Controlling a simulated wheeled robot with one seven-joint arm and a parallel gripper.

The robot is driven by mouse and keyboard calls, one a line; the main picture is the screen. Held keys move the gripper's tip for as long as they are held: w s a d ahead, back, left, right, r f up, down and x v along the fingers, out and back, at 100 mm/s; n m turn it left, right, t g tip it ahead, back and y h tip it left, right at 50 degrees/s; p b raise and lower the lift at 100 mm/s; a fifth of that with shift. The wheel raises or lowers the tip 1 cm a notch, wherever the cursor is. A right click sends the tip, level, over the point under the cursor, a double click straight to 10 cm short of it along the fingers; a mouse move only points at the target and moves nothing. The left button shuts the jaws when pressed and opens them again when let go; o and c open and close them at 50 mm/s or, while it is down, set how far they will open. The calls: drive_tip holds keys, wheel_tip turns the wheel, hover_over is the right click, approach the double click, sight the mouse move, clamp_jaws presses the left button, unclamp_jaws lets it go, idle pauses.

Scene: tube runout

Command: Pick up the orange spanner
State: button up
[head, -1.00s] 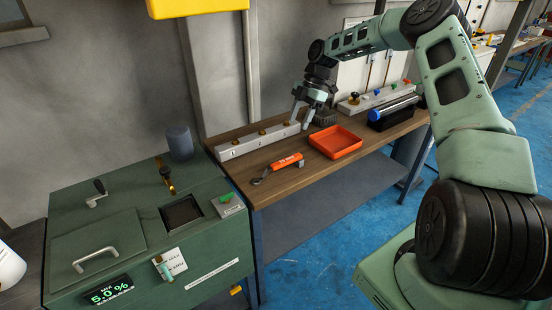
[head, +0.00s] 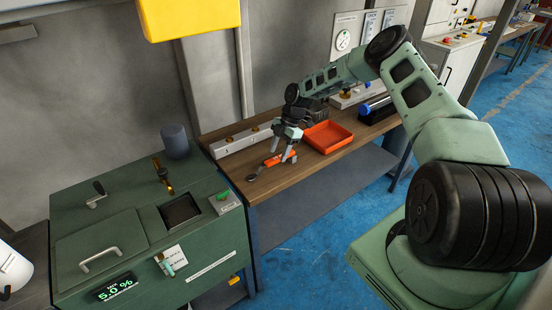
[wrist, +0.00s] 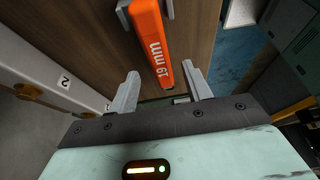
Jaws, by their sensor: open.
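The orange spanner (head: 273,160) lies on the wooden bench (head: 295,177), its grey head pointing to the front left. My gripper (head: 282,156) is over the spanner's handle and partly hides it in the head view. In the wrist view the spanner's orange handle (wrist: 150,30), marked "19 mm", runs from the top edge down toward the gap between the fingers. My gripper (wrist: 160,85) is open there, with one finger on each side of the handle's line and nothing held. The spanner's head is outside the wrist view.
A red-orange tray (head: 328,138) stands just right of my gripper. A grey numbered rail (head: 232,144) runs along the back of the bench. A green machine (head: 140,225) stands to the left. A blue-ended cylinder (head: 376,104) lies at the back right.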

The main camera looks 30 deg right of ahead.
sight(277, 158)
drive_tip(key=p+x, duration=0.1)
drive_tip(key=x, duration=0.2)
drive_tip(key=shift+s+a+p, duration=0.1)
drive_tip(key=shift+a+p, duration=0.05)
drive_tip(key=shift+p, duration=0.2)
drive_tip(key=shift+f, duration=0.35)
drive_tip(key=shift+f+b, duration=0.3)
drive_tip(key=shift+b, duration=0.3)
idle(0.3)
clamp_jaws()
